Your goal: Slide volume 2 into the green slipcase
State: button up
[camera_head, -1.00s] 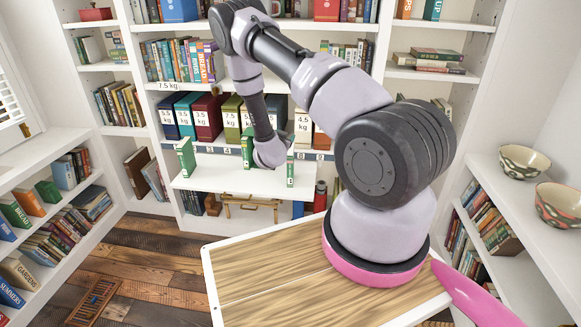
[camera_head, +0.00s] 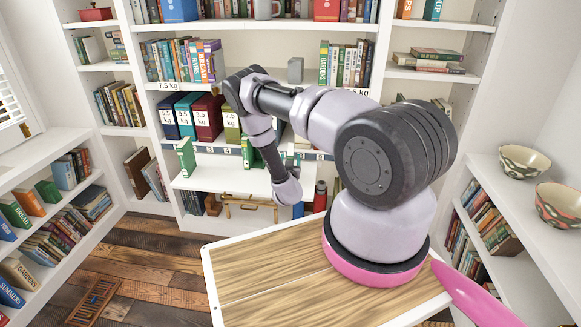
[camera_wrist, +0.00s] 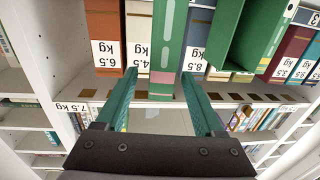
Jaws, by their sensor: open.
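In the wrist view, which shows the shelves upside down, a narrow green book (camera_wrist: 170,45) with a pink band near its lower end stands in line with the gap of my gripper (camera_wrist: 159,76). My gripper is open, one finger on each side of that book; I cannot tell whether the book is between the fingertips or just beyond them. A wider green case-like piece (camera_wrist: 228,42) stands to the right of it, with a shaded inner face. In the head view a green piece (camera_head: 248,152) stands on the white ledge, and my wrist hides my fingers. No volume number is readable.
Weight-labelled binders (camera_head: 207,118) line the shelf behind the white ledge (camera_head: 225,180). Another green piece (camera_head: 186,157) stands at the ledge's left end. A red cylinder (camera_head: 320,196) stands below right. The wooden tabletop (camera_head: 265,275) in front is bare.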

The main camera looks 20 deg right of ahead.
jog(key=x, duration=0.5)
jog(key=shift+a+f, duration=0.1)
grip_shut()
dwell(1.2)
